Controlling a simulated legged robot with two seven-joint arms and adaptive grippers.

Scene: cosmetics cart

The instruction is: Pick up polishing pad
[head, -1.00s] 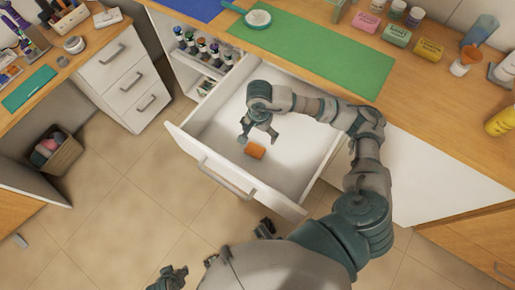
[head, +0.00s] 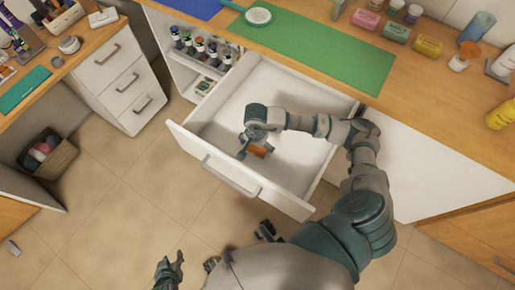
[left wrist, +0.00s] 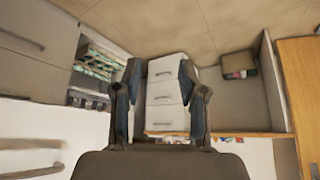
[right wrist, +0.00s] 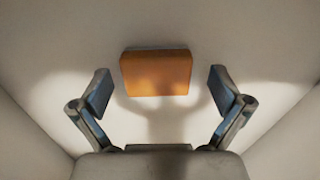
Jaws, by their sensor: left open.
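The orange polishing pad (head: 260,151) lies on the floor of the open white drawer (head: 300,163). My right gripper (head: 254,150) is inside the drawer, pointing down at the pad and partly covering it in the head view. In the right wrist view the pad (right wrist: 156,73) appears just beyond the gap between the two spread fingers of that gripper (right wrist: 161,92). Neither finger visibly touches it. My left gripper (head: 170,272) is low over the floor at the bottom of the head view, away from the drawer. Its fingers (left wrist: 160,88) are apart with nothing between them.
The drawer's front panel (head: 235,180) and side walls surround my right gripper. Several bottles (head: 200,48) stand on a shelf beside the drawer. A counter with a green mat (head: 320,50) lies behind it. A white drawer unit (head: 118,78) and a basket (head: 48,152) stand at left.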

